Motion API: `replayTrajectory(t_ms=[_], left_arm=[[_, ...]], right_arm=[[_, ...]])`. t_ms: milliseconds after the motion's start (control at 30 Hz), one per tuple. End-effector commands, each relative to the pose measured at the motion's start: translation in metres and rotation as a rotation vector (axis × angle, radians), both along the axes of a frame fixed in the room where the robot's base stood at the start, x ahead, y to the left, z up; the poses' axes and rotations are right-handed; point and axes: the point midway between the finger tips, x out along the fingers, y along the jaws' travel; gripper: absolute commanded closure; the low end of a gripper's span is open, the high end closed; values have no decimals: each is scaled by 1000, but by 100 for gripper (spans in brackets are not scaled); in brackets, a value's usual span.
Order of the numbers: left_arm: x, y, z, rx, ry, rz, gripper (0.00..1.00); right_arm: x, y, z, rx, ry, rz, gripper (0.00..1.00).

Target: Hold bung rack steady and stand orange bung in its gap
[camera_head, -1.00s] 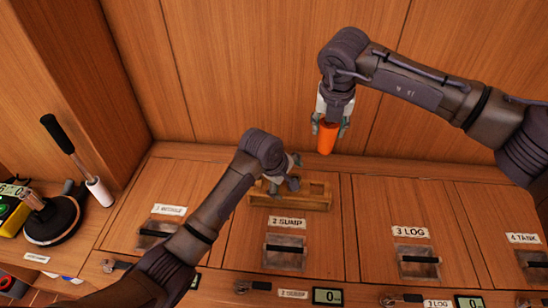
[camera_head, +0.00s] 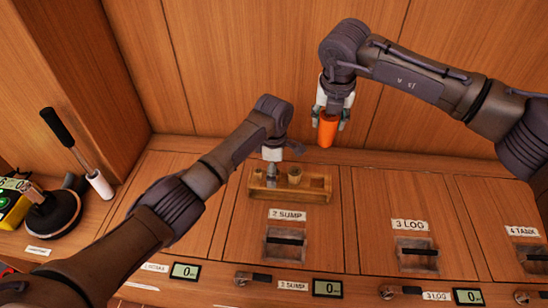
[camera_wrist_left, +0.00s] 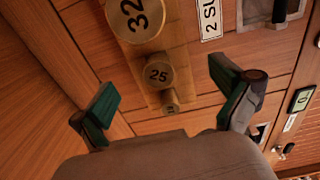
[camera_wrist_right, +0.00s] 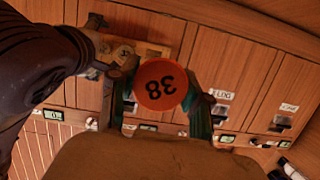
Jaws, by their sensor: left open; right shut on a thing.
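The bung rack (camera_head: 318,196) is a wooden block on the counter behind the 2 SUMP label, with smaller bungs standing in it. Its right end looks empty in the head view. The left wrist view shows the rack (camera_wrist_left: 186,62) with bungs marked 32, 25 and a smaller one. My left gripper (camera_head: 273,168) is open above the rack's left part; its fingers (camera_wrist_left: 170,105) are spread, apart from the rack.
A wood panel wall (camera_head: 250,60) rises close behind the counter. The counter right of the rack, behind the 3 LOG label (camera_head: 410,225), is clear. A white-and-black handled tool (camera_head: 100,184) and a round black object (camera_head: 52,215) stand at the far left.

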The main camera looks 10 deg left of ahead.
Motion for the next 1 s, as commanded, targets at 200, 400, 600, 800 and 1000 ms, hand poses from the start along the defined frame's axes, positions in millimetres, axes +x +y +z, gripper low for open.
replayTrajectory(t_ms=[200,400,600,800,1000], left_arm=[[0,-1,-32,0,1,-1,0],[0,-1,-42,-1,-1,-1,0],[0,-1,-43,-2,-2,-1,0],[0,-1,-43,-2,-1,-2,23],[0,-1,-43,-2,-2,-2,57]], right_arm=[[0,0,0,0,0,0,87],[0,0,0,0,0,0,87],[0,0,0,0,0,0,87],[0,0,0,0,0,0,87],[0,0,0,0,0,0,87]])
